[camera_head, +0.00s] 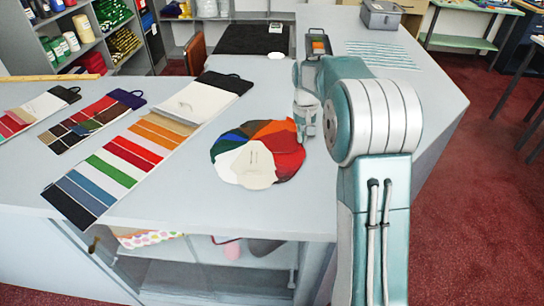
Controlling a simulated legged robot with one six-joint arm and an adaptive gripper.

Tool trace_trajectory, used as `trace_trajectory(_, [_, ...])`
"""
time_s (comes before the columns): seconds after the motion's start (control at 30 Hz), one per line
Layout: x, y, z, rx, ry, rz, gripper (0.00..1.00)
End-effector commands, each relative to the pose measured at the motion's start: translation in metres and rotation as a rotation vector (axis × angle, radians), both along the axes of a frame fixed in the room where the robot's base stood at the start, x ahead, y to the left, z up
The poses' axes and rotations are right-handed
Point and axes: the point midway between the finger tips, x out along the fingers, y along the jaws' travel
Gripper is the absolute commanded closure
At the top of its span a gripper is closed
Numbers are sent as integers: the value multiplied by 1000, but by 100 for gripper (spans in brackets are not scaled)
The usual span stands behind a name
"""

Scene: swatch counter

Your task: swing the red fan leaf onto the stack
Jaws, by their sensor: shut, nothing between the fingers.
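A fan of coloured leaves lies spread on the grey counter (190,135). Its red leaf (289,157) is on the right side, beside orange-red, brown, green and blue leaves. Pale cream leaves (247,166) overlap at the front middle; I cannot tell for sure whether these are the stack. My gripper (304,134) is shut and empty, pointing down at the fan's right edge, close to the red leaf. I cannot tell whether it touches the leaf or the counter. My forearm and wrist hide the counter to the right.
Long swatch cards (120,154) lie to the left, with a wooden strip (45,78) behind. A black mat (252,40) and a grey box (381,15) are at the back. The counter's front edge is just below the fan. Bare counter lies behind the fan.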

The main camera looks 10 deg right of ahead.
Motion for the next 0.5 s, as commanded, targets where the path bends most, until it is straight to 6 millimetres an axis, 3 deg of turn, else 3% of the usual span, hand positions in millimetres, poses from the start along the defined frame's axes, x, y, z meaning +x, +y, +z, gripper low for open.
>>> trace_trajectory(0.3, [2,0,0,0,-1,11,100])
trace_trajectory(0.5, [15,-1,-1,0,0,105,100])
